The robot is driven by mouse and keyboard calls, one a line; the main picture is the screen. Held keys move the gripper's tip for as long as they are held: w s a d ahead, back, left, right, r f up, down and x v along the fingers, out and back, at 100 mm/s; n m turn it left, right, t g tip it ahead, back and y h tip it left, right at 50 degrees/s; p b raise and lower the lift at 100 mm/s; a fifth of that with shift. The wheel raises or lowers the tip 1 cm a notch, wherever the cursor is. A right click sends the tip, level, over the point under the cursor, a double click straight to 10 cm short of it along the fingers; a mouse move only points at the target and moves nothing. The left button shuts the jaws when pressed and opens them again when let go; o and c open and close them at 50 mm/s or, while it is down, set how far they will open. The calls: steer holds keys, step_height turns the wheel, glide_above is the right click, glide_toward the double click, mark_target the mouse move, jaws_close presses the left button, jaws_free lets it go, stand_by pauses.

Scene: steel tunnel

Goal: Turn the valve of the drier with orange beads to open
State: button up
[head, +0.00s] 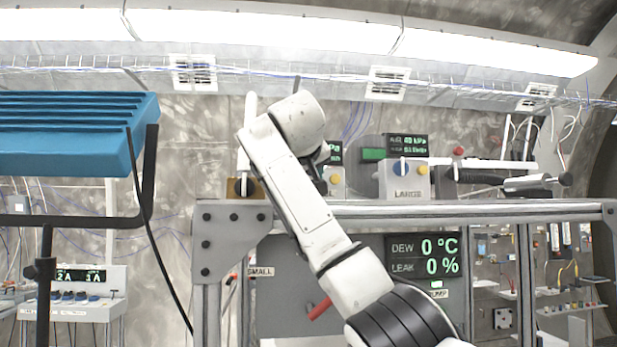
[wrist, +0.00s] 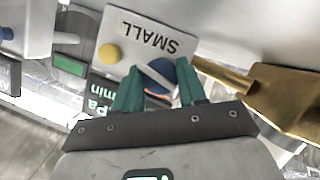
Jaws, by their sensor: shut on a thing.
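In the wrist view a grey-white block labelled SMALL carries a yellow button (wrist: 109,53) and a blue valve knob (wrist: 158,72) with a pale bar across it. My gripper (wrist: 160,88) has its two teal fingers on either side of this knob and is shut on it. A small orange patch shows just below the knob between the fingers. In the head view my arm hides the gripper and most of the SMALL block (head: 336,188). A similar block labelled LARGE (head: 403,182), with a blue knob and yellow button, stands to its right. I cannot make out orange beads in either view.
A brass fitting (wrist: 288,100) sits close to the right of the knob in the wrist view. The grey bench rail (head: 470,212) runs below the blocks. A display (head: 425,256) reads DEW 0 °C, LEAK 0 %. A blue ribbed panel (head: 75,130) stands at left.

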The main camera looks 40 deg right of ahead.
steer(key=shift+n+h, duration=0.7)
steer(key=shift+n, duration=0.5)
steer(key=shift+a, duration=0.1)
steer(key=o, duration=0.8)
steer(key=b+v, duration=0.4)
steer(key=v, duration=0.5)
steer(key=shift+a, duration=0.2)
steer(key=shift+s+a+r, duration=0.2)
steer(key=shift+s+a, duration=0.2)
steer(key=shift+a, duration=0.15)
